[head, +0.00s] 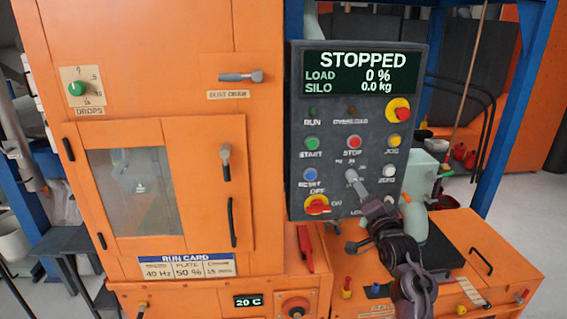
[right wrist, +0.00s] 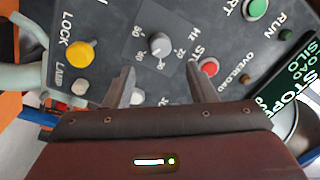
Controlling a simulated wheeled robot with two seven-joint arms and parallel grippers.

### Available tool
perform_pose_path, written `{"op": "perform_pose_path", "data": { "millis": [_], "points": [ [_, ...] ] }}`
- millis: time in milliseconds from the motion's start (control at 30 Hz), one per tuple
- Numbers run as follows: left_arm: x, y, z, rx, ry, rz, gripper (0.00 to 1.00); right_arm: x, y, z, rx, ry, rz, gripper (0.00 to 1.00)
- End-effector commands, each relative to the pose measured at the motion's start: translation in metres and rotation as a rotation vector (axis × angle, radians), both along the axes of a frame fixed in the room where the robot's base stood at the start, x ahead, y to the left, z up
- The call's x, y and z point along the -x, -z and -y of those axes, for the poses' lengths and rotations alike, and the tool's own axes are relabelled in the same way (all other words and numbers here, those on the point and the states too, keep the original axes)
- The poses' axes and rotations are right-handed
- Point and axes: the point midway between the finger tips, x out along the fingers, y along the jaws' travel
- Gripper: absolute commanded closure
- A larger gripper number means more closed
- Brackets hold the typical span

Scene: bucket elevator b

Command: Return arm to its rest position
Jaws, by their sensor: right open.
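My right arm (head: 405,262) reaches up from the bottom right in the head view. Its right gripper (head: 357,186) is in front of the lower middle of the dark control panel (head: 330,150). In the right wrist view the two fingers of the right gripper (right wrist: 160,78) are apart with nothing between them. A grey rotary knob (right wrist: 159,44) on a numbered Hz dial lies just beyond the fingertips; the gap to the panel is hard to judge. In the head view the gripper partly hides this dial. My left gripper is not in view.
The panel display (head: 361,74) reads STOPPED, load 0 %, silo 0.0 kg. A red STOP button (right wrist: 208,67) and a yellow knob (right wrist: 79,53) flank the dial. An orange cabinet (head: 150,40) stands left, a low orange housing (head: 490,250) at lower right, and a blue post (head: 510,90) behind.

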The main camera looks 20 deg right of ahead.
Motion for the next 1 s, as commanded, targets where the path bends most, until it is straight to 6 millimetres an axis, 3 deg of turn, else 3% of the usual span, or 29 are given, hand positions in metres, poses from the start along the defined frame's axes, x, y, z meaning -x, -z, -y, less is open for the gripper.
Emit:
{"op": "perform_pose_path", "data": {
  "millis": [133,233,367,400,567,767,867,1000],
  "points": [
    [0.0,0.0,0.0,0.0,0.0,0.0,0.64,-0.002,0.01,-0.003,0.006,-0.006,-0.019,0.49],
    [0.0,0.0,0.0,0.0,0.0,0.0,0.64,-0.009,0.044,-0.014,0.027,-0.027,-0.083,0.49],
    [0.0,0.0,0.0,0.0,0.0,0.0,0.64,-0.014,0.127,-0.042,0.084,-0.081,-0.235,0.49],
    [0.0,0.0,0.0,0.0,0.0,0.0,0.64,-0.012,0.157,-0.052,0.108,-0.102,-0.289,0.49],
    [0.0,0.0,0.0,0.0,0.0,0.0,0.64,0.011,0.272,-0.092,0.207,-0.193,-0.496,0.49],
    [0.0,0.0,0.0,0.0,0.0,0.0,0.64,0.077,0.404,-0.137,0.342,-0.329,-0.738,0.49],
    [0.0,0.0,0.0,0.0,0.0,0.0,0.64,0.124,0.463,-0.156,0.412,-0.406,-0.855,0.49],
    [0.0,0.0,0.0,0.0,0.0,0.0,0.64,0.201,0.536,-0.177,0.514,-0.523,-1.008,0.49]
  ]
}}
